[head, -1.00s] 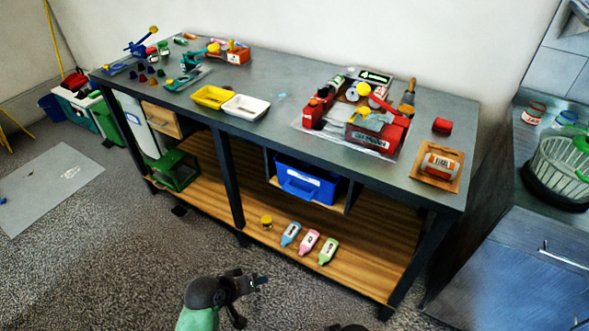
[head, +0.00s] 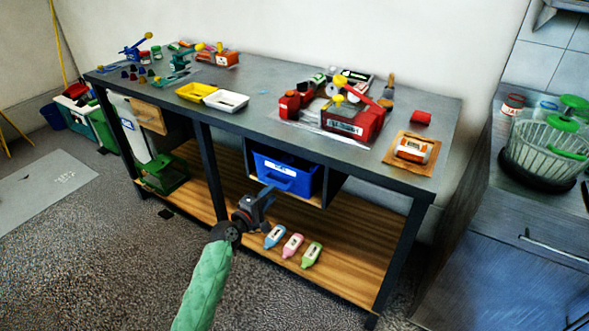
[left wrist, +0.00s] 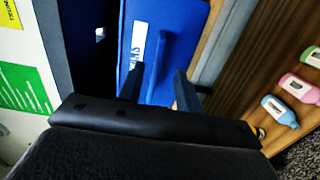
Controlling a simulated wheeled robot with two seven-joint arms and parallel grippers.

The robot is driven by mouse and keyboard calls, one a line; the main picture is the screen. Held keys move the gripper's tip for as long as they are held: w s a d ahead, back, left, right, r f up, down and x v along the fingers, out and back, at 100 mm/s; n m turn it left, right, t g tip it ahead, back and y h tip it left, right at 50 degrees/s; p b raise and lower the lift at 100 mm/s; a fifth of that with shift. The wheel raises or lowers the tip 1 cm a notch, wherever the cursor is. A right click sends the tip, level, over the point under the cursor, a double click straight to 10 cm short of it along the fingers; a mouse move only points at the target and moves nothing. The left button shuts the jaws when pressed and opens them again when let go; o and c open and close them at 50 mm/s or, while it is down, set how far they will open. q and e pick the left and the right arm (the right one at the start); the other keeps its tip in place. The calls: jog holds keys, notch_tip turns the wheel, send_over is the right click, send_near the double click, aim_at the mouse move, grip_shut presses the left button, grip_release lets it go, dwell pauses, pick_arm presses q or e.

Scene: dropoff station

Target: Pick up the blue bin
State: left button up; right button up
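The blue bin (head: 297,177) sits in an open cubby under the grey worktop, its front facing out. In the left wrist view the bin (left wrist: 182,25) shows a white label and a raised blue handle bar (left wrist: 157,66). My left gripper (head: 268,193) is in front of the bin, low and left of its middle in the head view. In the left wrist view its two dark fingers (left wrist: 158,88) are apart, with the lower end of the handle bar between them in the picture. Contact cannot be told. My right gripper is not in view.
The cubby's side walls and the worktop (head: 262,92) closely frame the bin. A table leg (head: 210,160) stands left of it. Several small bottles (head: 292,245) lie on the wooden lower shelf (head: 350,258). The floor in front is open.

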aim_at(281, 184)
pick_arm(q)
jog(key=shift+x, duration=3.05)
jog(key=shift+s+r, duration=0.1)
jog(key=shift+r, duration=0.1)
jog(key=shift+d, duration=0.1)
jog(key=shift+c, duration=0.4)
grip_shut()
